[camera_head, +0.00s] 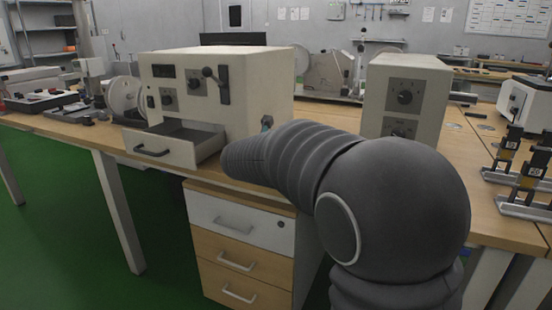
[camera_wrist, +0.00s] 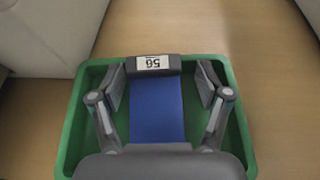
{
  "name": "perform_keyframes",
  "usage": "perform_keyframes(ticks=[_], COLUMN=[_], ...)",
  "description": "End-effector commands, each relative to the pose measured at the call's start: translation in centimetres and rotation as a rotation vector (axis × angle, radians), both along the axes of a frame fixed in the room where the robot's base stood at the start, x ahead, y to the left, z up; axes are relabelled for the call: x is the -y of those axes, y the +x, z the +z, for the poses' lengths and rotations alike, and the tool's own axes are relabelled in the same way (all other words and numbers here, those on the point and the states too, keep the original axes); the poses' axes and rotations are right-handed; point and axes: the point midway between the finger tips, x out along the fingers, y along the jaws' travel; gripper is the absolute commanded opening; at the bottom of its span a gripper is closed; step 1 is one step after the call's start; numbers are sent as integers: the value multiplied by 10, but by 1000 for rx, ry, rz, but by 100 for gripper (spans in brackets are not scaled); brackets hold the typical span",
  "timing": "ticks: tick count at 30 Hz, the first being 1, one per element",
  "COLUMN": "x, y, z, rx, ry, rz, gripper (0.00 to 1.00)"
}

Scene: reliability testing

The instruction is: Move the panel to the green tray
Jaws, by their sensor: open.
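In the wrist view, the panel (camera_wrist: 156,108) is a blue sheet with a dark grey bar along its far end. The bar carries a white label with upside-down digits. The panel lies within the outline of the green tray (camera_wrist: 72,128), its bar close to the far rim. My gripper (camera_wrist: 161,84) is open over the tray, one finger on each side of the panel, with gaps visible between fingers and panel. The near end of the panel is hidden by my gripper's body. In the head view, my arm hides the gripper, tray and panel.
In the head view, a beige machine (camera_head: 240,90) with an open drawer (camera_head: 165,148) stands left of my arm. A beige control box (camera_head: 405,98) stands behind it. Stands with labels (camera_head: 530,170) are at the right. Bare tabletop (camera_wrist: 180,28) shows beyond the tray.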

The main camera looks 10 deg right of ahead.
Motion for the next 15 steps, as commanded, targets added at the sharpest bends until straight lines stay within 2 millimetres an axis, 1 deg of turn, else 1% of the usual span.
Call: perform_keyframes(ticks=[5, 15], x=[-8, -40], y=[-12, -63], z=[8, 34], rx=[3, 5], ry=[1, 1], rz=[1, 3], gripper=[76, 76])
